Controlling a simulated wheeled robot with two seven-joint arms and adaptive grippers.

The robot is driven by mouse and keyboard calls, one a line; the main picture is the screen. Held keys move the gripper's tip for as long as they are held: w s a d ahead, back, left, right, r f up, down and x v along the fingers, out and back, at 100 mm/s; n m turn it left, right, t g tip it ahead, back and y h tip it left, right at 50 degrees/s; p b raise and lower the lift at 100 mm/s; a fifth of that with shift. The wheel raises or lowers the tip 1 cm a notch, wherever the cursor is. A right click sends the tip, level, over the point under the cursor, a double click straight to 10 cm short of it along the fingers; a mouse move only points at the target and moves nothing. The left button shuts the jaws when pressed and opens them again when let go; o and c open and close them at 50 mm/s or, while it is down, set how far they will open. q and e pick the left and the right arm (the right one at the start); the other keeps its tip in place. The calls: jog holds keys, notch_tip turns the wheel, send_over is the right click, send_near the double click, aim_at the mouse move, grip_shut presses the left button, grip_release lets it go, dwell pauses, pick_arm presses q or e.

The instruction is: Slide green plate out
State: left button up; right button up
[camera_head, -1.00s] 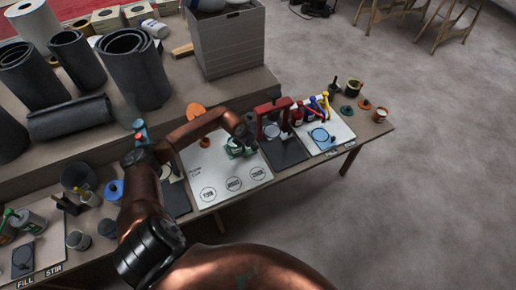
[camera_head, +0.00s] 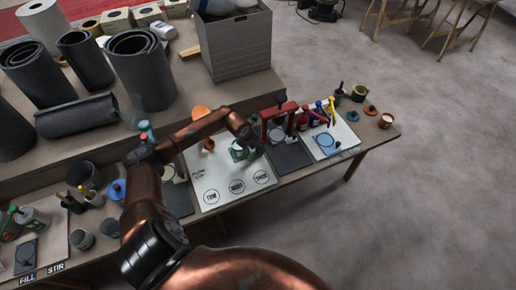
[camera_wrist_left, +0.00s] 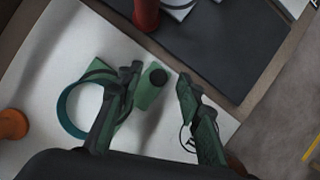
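A flat green plate (camera_wrist_left: 149,92) lies over the white board (camera_wrist_left: 55,50) in the left wrist view, with a round black knob or cap at its right end. A teal ring (camera_wrist_left: 64,108) is beside it on the left. My left gripper (camera_wrist_left: 158,84) is open, one finger on each side of the plate's right end. The left finger overlaps the plate in the picture; I cannot tell whether it touches. In the head view my left gripper (camera_head: 247,147) is low over the white board (camera_head: 208,178), small and partly hiding the green parts. My right gripper is not in view.
A red press-like frame (camera_head: 267,122) stands right of the gripper by a dark mat (camera_head: 291,157). An orange knob (camera_wrist_left: 13,124) is at the board's left. A grey crate (camera_head: 237,45) and dark rolls (camera_head: 143,72) stand behind. The board's front, with printed circles, is clear.

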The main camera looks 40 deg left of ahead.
pick_arm(q)
jog(key=v, duration=1)
jog(key=shift+r, duration=0.3)
jog(key=shift+s, duration=0.1)
jog(key=shift+d, duration=0.1)
